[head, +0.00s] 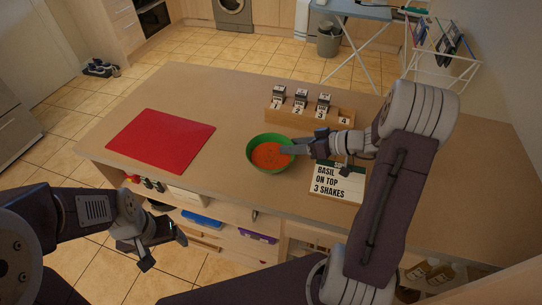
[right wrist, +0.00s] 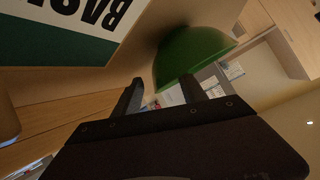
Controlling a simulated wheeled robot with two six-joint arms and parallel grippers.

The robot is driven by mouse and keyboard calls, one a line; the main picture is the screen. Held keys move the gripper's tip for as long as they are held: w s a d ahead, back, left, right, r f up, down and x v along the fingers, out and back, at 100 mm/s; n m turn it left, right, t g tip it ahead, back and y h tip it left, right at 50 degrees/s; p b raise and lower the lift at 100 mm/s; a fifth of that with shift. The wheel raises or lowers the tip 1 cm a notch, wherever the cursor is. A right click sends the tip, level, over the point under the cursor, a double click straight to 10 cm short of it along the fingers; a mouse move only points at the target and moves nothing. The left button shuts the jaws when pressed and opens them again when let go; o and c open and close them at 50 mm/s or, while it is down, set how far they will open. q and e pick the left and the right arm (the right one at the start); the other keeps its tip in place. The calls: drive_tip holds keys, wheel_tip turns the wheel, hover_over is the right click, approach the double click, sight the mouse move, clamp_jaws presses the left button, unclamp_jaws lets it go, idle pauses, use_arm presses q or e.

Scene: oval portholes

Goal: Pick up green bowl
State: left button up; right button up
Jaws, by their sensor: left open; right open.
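The green bowl (head: 251,160) stands upright on the island counter and holds orange-red soup. In the right wrist view the bowl (right wrist: 190,52) shows its outer side just beyond the fingertips, partly behind one finger. My right gripper (head: 291,150) is open at the bowl's right rim; in its wrist view the open fingers (right wrist: 160,88) hold nothing. I cannot tell whether a finger touches the bowl. My left gripper (head: 163,248) is open and empty, low in front of the counter and away from the bowl.
A card reading "BASIL ON TOP 3 SHAKES" (head: 338,182) stands right of the bowl, close to my right arm. A wooden rack (head: 290,119) with numbered slots and several shakers is behind. A red mat (head: 161,140) lies left. Counter between mat and bowl is clear.

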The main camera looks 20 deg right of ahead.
sight(271, 157)
drive_tip(key=p+x, duration=0.1)
drive_tip(key=x, duration=0.4)
drive_tip(key=shift+w, duration=0.2)
drive_tip(key=shift+s+r, duration=0.1)
drive_tip(key=shift+s, duration=0.05)
drive_tip(key=c, duration=1)
clamp_jaws()
